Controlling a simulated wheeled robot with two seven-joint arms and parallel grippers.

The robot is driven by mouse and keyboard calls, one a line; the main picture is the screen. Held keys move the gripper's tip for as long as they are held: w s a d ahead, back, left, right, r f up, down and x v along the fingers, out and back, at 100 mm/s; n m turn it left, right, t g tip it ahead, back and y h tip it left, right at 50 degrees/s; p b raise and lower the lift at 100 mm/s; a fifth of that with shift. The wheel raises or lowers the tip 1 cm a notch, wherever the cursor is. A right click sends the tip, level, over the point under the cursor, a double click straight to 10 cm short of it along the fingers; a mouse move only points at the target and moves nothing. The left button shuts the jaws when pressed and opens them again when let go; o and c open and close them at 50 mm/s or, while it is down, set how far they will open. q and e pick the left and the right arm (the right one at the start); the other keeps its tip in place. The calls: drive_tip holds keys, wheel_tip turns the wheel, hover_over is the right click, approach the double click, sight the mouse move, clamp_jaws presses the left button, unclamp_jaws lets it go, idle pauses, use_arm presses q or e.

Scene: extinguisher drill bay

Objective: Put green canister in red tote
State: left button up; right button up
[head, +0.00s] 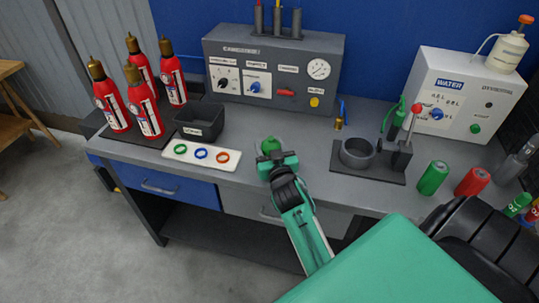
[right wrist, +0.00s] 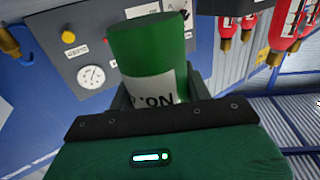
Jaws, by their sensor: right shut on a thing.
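My right gripper (head: 272,157) is shut on a green canister (head: 270,144) over the front part of the grey bench. In the right wrist view the held green canister (right wrist: 150,55) stands up between the fingers, with a white label partly hidden by the gripper. A second green canister (head: 433,178) stands upright on the bench at the right. I see no red tote in either view. My left gripper is out of view.
A red canister (head: 473,182) stands beside the second green one. A white tray with coloured rings (head: 201,155), a dark bin (head: 200,122) and several red extinguishers (head: 143,105) are at the left. A control panel (head: 275,65) stands behind. A dark stand (head: 362,170) is at right.

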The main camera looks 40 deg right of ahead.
drive_tip(key=shift+f, duration=1.8)
drive_tip(key=shift+f, duration=0.1)
drive_tip(key=o, duration=1.2)
